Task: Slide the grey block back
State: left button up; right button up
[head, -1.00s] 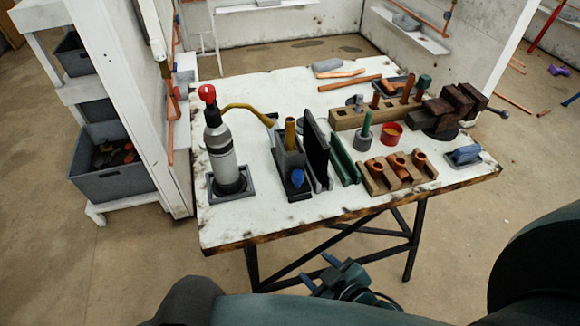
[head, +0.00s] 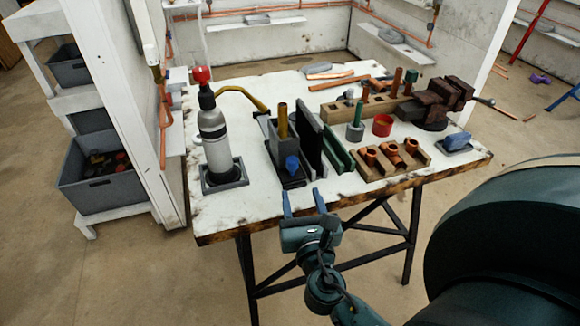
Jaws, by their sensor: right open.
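A grey block (head: 283,147) with a brass rod standing in it and a blue knob (head: 292,165) at its front sits on a dark base near the middle of the white table. My right gripper (head: 303,203) is in front of it, at the table's front edge. Its two blue fingers are apart, with nothing between them, and point toward the table. There is a gap between the fingers and the block. My left gripper is out of view.
A torch bottle (head: 215,140) stands in a grey tray left of the block. A black upright plate (head: 309,147) and a green plate (head: 338,154) stand close on its right. A wooden holder with copper fittings (head: 391,161) lies farther right. The table's front left is clear.

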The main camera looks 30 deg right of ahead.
aim_at(293, 166)
jog(key=p+x, duration=0.1)
jog(key=x, duration=0.9)
jog(key=shift+w, duration=0.25)
grip_shut()
